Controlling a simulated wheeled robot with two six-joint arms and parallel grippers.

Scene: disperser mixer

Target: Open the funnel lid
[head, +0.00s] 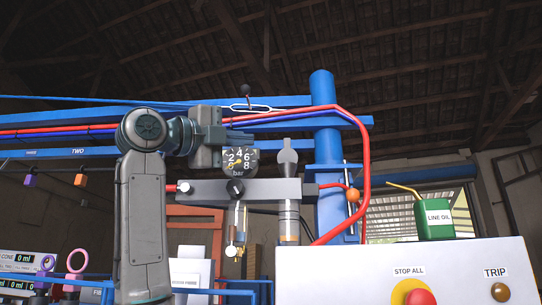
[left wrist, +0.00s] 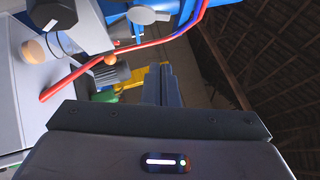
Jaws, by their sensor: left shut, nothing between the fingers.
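My left gripper (head: 212,137) is in front of the blue frame, left of the gauge in the head view. Its closed fingers also show in the left wrist view (left wrist: 160,84), with nothing between them. A dark ball knob (head: 246,90) stands on a thin stem above a flat white-edged loop (head: 255,108), just above and right of the gripper. I cannot tell whether these belong to the funnel lid. No funnel is clearly seen in either view. My right gripper is not in view.
A pressure gauge (head: 239,162) and grey manifold (head: 262,190) sit close to the gripper. A red hose (head: 366,170) loops around the blue post (head: 322,95). A white control panel (head: 400,270) and green oil can (head: 434,220) are at right. Open space lies above the blue beams.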

